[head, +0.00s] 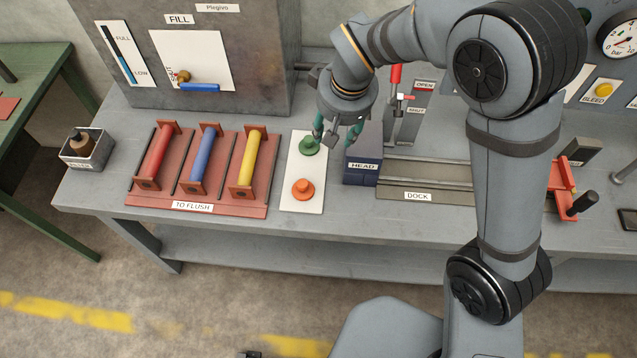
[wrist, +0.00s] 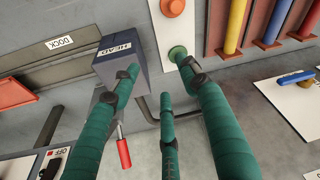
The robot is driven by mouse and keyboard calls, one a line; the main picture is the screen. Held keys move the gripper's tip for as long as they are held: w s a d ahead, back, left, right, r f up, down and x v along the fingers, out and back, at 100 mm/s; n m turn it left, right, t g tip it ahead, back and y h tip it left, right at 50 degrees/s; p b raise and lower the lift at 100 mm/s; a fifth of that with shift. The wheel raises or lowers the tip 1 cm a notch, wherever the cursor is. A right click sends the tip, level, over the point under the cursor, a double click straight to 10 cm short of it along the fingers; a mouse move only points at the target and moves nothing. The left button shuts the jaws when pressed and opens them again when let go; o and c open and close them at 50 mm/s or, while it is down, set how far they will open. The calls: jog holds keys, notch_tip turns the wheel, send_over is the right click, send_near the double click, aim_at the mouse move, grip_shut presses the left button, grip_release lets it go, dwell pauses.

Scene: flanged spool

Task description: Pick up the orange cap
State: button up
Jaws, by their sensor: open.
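The orange cap (head: 303,190) sits on the front part of a white plate (head: 318,170) in the head view. It also shows at the top edge of the wrist view (wrist: 172,7), partly cut off. A green cap (head: 308,146) sits behind it on the same plate and appears in the wrist view (wrist: 178,54) beside a fingertip. My gripper (head: 337,133) has green fingers, spread apart and empty. It is above the back of the bench, behind and to the right of the orange cap, and apart from it. The fingers (wrist: 158,75) show nothing between them but bench.
Left of the plate, a red rack labelled TO FLUSH (head: 192,207) holds red, blue and yellow spools. The dark blue HEAD block (head: 362,168) stands close to the right, beside the DOCK rail (head: 425,185). The grey FILL tank (head: 265,60) rises behind. Bare bench lies before the plate.

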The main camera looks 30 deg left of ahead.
jog(key=s+a+f+m+g+h, duration=0.1)
jog(key=s+a+f+m, duration=0.2)
jog(key=s+a+f, duration=0.3)
jog(key=m+p, duration=0.1)
send_over(302, 183)
jog(key=f, duration=0.4)
jog(key=shift+s+a+f, duration=0.1)
jog(key=shift+s+f, duration=0.2)
jog(key=shift+f, duration=0.05)
jog(key=shift+a+f, duration=0.1)
jog(key=shift+f, duration=0.25)
jog(key=f, duration=0.1)
jog(key=f+p, duration=0.1)
jog(key=f, duration=0.1)
jog(key=f+p, duration=0.1)
jog(key=shift+w+d+f, duration=0.15)
jog(key=shift+d+f, duration=0.2)
jog(key=shift+f, duration=0.4)
jog(key=c, duration=0.4)
jog(key=c, duration=0.7)
jog(key=shift+c, duration=0.2)
